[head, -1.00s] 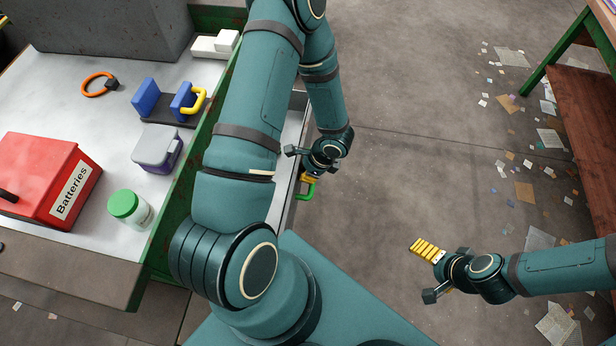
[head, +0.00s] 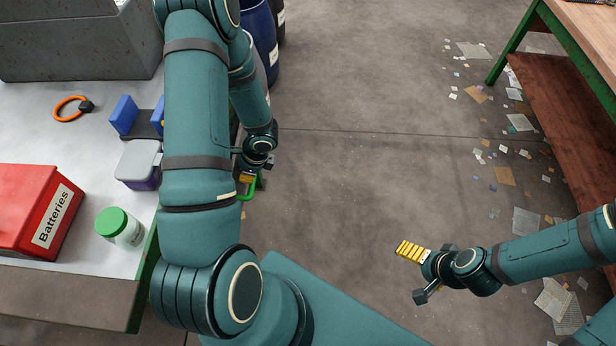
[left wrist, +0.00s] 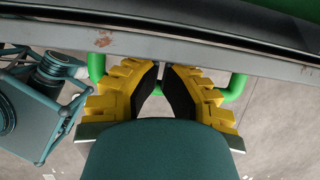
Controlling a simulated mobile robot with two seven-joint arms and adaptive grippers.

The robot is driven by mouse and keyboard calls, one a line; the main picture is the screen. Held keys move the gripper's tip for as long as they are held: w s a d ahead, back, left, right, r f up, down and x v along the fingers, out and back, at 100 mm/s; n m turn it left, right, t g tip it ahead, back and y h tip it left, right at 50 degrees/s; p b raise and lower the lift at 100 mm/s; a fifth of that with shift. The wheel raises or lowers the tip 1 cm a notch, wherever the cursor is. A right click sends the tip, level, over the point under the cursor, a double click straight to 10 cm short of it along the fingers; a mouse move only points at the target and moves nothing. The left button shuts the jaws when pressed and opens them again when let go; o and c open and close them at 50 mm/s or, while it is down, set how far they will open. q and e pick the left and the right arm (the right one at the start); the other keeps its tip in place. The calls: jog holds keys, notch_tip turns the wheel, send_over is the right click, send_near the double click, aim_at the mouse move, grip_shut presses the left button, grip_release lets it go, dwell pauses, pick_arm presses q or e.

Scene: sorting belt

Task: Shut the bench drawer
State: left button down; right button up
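The bench drawer's grey metal front (left wrist: 215,57) crosses the top of the left wrist view, close under the dark bench edge. Its green handle (head: 253,187) sticks out on the aisle side; it also shows in the left wrist view (left wrist: 96,66) on both sides of my fingers. My left gripper (head: 247,174) is at the handle, its yellow fingers (left wrist: 166,70) nearly together, with their tips at the drawer front. Most of the drawer is hidden behind my left arm, and any remaining gap is hard to judge. My right gripper (head: 416,272) is open and empty over the floor.
On the bench (head: 75,245) are a red Batteries box (head: 35,210), a green-lidded jar (head: 118,227), a grey-lidded container (head: 138,163) and an orange ring (head: 70,108). Blue barrels (head: 262,38) stand beyond. Another bench (head: 580,120) is at right. The middle floor is clear.

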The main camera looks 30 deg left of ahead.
pick_arm(q)
jog(key=shift+s+a, duration=0.2)
jog(key=shift+a, duration=0.2)
jog(key=shift+d, duration=0.1)
